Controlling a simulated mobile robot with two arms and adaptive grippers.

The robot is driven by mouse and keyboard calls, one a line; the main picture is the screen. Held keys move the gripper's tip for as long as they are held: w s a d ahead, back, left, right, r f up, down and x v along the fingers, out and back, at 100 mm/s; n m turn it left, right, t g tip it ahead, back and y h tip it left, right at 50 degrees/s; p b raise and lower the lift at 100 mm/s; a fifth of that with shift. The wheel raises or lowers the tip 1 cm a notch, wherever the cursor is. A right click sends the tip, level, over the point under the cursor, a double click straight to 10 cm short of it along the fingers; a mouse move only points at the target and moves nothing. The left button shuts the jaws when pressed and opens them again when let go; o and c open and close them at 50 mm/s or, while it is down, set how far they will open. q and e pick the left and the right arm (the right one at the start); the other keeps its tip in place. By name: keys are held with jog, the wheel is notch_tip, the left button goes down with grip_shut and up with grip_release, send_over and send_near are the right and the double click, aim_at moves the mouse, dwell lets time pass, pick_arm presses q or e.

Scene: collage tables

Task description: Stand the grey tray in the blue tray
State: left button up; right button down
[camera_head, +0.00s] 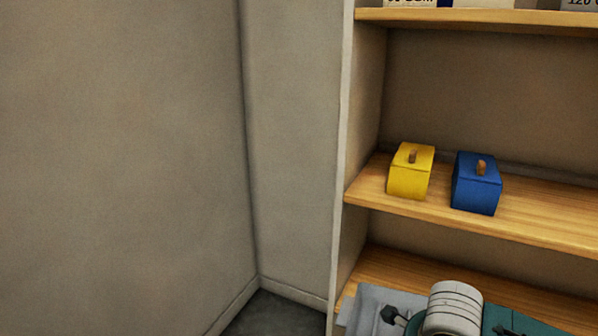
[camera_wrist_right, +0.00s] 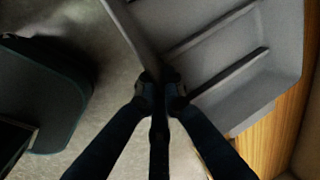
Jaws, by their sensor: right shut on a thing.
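The grey tray (camera_wrist_right: 278,35) fills the upper right of the right wrist view, with dark dividers across its inside. My right gripper (camera_wrist_right: 160,98) is shut on a thin grey wall or divider of it. In the head view, a grey panel (camera_head: 364,306) at the bottom edge seems to be part of this tray, beside a dark part of my arm. The rest of it is cut off or hidden by my arm. I see no blue tray in either view. My left gripper is not in view.
A wooden shelf unit (camera_head: 490,223) stands at the right of the head view. A yellow box (camera_head: 408,182) and a blue box (camera_head: 475,195), each with a knob, stand on its middle shelf. That shelf is bare to their right. Plain walls fill the left.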

jog(key=s+a+r+n+g+y, duration=0.1)
jog(key=s+a+r+n+y, duration=0.1)
jog(key=a+r+n, duration=0.6)
jog(key=s+a+r+n+g+y, duration=0.2)
jog(key=a+r+n, duration=0.7)
jog(key=n, duration=0.6)
jog(key=shift+s+a+r+y, duration=0.2)
jog(key=shift+a+y, duration=0.1)
jog(key=shift+a, duration=0.8)
